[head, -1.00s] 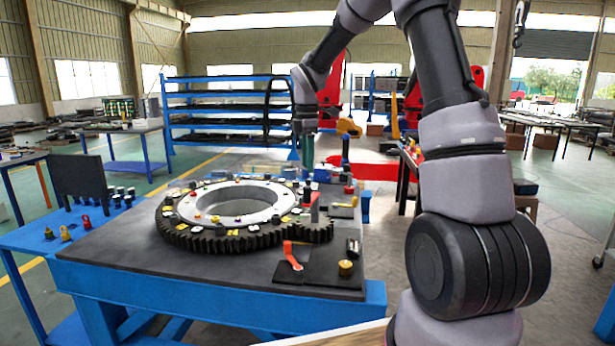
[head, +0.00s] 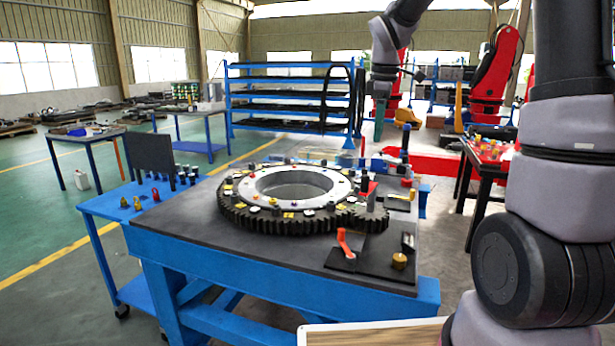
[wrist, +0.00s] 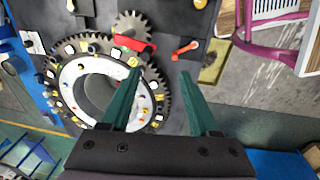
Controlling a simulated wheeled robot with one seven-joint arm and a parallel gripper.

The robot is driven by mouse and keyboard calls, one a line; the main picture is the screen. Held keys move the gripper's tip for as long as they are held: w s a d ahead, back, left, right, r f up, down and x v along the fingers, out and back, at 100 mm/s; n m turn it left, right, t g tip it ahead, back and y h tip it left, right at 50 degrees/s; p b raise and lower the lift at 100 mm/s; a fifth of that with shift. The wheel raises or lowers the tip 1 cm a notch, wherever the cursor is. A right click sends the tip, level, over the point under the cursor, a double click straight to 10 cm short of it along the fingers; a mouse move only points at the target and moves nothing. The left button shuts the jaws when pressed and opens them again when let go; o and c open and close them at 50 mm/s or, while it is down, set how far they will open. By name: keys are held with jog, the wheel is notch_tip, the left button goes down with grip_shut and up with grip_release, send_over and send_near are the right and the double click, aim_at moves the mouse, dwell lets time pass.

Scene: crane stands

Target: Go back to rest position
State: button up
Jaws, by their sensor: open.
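My gripper (wrist: 158,74) is open and empty; its two green fingers are well apart in the wrist view. In the head view my gripper (head: 379,125) hangs above the area behind the large toothed ring. The ring (head: 235,212) lies flat on the dark top of a blue table, with small colored pieces around its face. It also shows in the wrist view (wrist: 72,76), beneath the left finger. A small grey gear (wrist: 132,25) sits beside the ring. No contact between the fingers and any thing shows.
The blue table (head: 200,250) holds a red-handled piece (head: 345,243) and a brass knob (head: 399,261) at its right front. A blue side bench with a dark upright panel (head: 151,153) stands left. Blue shelves (head: 290,97) stand behind. Open floor lies left.

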jog(key=s+d+r+m+t+y, duration=0.1)
jog(key=s+r+m+t, duration=0.2)
jog(key=s+m, duration=0.6)
jog(key=s+d+r+m+t+y, duration=0.1)
jog(key=s+r+m, duration=0.3)
jog(key=s+m, duration=0.5)
jog(key=s+d+t, duration=0.1)
jog(key=s, duration=0.4)
jog(key=shift+s+r+t, duration=0.2)
jog(key=shift+r+t, duration=0.05)
jog(key=shift+t, duration=0.15)
jog(key=shift+d, duration=0.1)
